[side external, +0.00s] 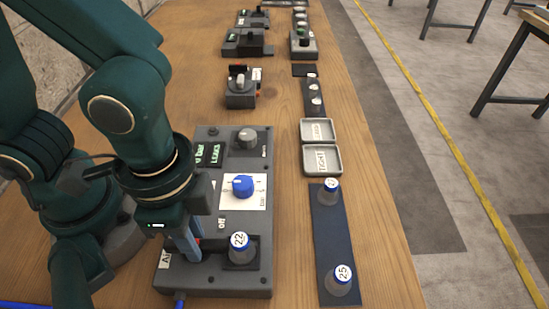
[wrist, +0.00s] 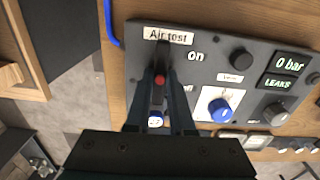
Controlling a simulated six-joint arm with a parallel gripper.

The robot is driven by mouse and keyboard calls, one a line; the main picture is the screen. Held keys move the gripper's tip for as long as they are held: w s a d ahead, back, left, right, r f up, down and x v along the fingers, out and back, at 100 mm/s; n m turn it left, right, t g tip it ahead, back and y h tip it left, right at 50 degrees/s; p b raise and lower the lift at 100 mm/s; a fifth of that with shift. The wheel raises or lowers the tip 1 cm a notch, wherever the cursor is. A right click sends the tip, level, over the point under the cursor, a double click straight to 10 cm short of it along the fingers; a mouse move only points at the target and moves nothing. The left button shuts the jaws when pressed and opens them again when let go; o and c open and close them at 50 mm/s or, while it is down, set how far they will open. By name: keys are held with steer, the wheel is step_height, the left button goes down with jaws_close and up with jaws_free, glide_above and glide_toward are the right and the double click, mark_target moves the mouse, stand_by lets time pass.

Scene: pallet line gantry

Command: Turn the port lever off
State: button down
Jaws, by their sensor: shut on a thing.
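The port lever (wrist: 159,80) shows in the wrist view as a small red part between my fingertips, on the grey air test box (wrist: 205,62) near the word "on". My gripper (wrist: 160,92) is shut on it, and the fingers hide most of the lever. In the side view my gripper (side external: 188,245) points down at the near left part of the box (side external: 205,283). A bottle with a blue-rimmed cap marked 22 (side external: 239,245) stands in the box's socket, just right of the fingers. The lever's exact angle cannot be told.
The box also has a blue knob (side external: 242,186), a grey knob (side external: 246,137) and a display reading 0 bar (wrist: 290,64). To its right are two labelled trays (side external: 338,161) and a dark strip (side external: 326,235) with two capped bottles. More devices stand farther back.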

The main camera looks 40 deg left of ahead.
steer(key=n, duration=0.8)
steer(key=shift+n, duration=0.3)
steer(key=n, duration=0.4)
steer(key=shift+n, duration=0.3)
steer(key=n, duration=0.4)
steer(key=shift+n, duration=0.3)
steer(key=c, duration=0.8)
jaws_free()
